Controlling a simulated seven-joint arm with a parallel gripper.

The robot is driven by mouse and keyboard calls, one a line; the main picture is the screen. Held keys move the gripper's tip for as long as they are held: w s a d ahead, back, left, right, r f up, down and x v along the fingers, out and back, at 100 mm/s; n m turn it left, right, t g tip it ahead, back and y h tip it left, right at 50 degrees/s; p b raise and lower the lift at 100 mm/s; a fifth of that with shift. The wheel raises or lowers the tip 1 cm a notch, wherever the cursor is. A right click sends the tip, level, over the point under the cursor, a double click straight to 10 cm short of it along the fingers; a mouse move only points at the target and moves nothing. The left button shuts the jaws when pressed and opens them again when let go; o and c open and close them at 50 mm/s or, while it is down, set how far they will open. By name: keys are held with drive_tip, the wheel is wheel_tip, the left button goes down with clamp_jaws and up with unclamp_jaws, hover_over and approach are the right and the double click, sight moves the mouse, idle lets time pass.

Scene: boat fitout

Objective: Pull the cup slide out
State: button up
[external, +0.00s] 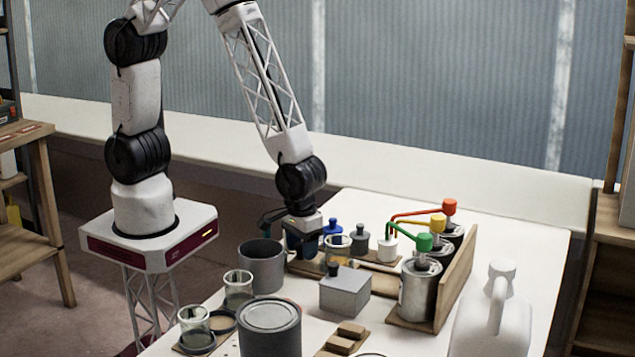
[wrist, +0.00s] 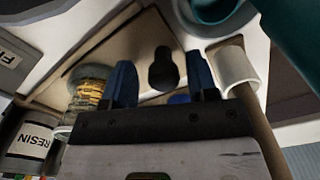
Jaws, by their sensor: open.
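My gripper (external: 303,246) points down over the back left part of the table. In the wrist view its two blue fingers (wrist: 163,84) are apart. A dark rounded knob (wrist: 163,68) shows between them; I cannot tell whether it touches either finger. A white cup (external: 387,249) stands on a wooden piece under the coloured spouts; a white cup also shows right of the fingers in the wrist view (wrist: 238,68). I cannot tell for sure which wooden piece is the cup slide; my gripper hides part of that area.
A grey pot (external: 261,268) stands close left of my gripper. A grey box (external: 345,293) with a dark knob is in front. A clear jar (external: 337,246) and blue bottle (external: 332,229) are close right. Pump cans (external: 418,291) and a white jug (external: 492,325) stand right.

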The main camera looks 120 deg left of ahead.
drive_tip(key=shift+r, duration=3.9)
drive_tip(key=shift+r, duration=0.45)
drive_tip(key=s+a+r+m+t, duration=0.1)
drive_tip(key=s+r+m, duration=0.3)
drive_tip(key=r, duration=0.5)
drive_tip(key=s+a+r+m+t, duration=0.2)
drive_tip(key=s+r, duration=0.4)
drive_tip(key=r, duration=0.3)
drive_tip(key=s+a+r+m+t, duration=0.1)
drive_tip(key=s+r+m, duration=0.2)
drive_tip(key=s+r, duration=0.5)
drive_tip(key=s+a+r+m+t, duration=0.15)
drive_tip(key=s+r+m, duration=0.35)
drive_tip(key=s+r, duration=0.5)
wheel_tip(320, 180, down, 10)
drive_tip(key=g, duration=0.3)
drive_tip(key=shift+w+d, duration=0.25)
